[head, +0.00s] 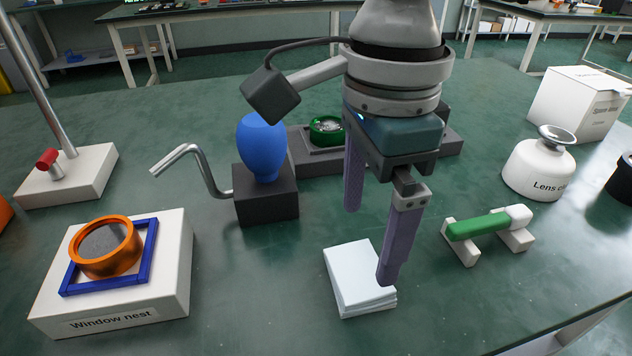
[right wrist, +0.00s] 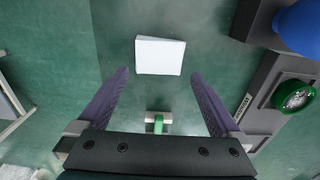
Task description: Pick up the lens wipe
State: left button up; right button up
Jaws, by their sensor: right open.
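The lens wipe looks to be the top sheet of a stack of white square sheets (head: 357,275) lying flat on the green table. The stack also shows in the right wrist view (right wrist: 160,56), ahead of the fingertips and roughly centred between them. My right gripper (head: 372,245) is open and empty, with its two purple fingers pointing down. In the head view one finger overlaps the right edge of the stack. The right wrist view (right wrist: 160,85) shows clear space between the fingers and no contact with the stack. My left gripper is not in view.
A green-handled tool on a white rest (head: 480,228) and a white lens cleaner bottle (head: 540,168) stand to the right. A blue bulb (head: 262,145) on a dark block stands behind left. The window nest (head: 165,300) with an orange ring is at left. Table around the stack is clear.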

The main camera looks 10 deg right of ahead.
aim_at(360, 268)
notch_tip(360, 268, down, 6)
jog(key=shift+s+a+f+b, duration=0.1)
jog(key=shift+a+f+b, duration=0.05)
jog(key=shift+b, duration=0.15)
jog(key=c, duration=1)
jog(key=shift+r+p, duration=1.15)
jog(key=shift+r, duration=8.95)
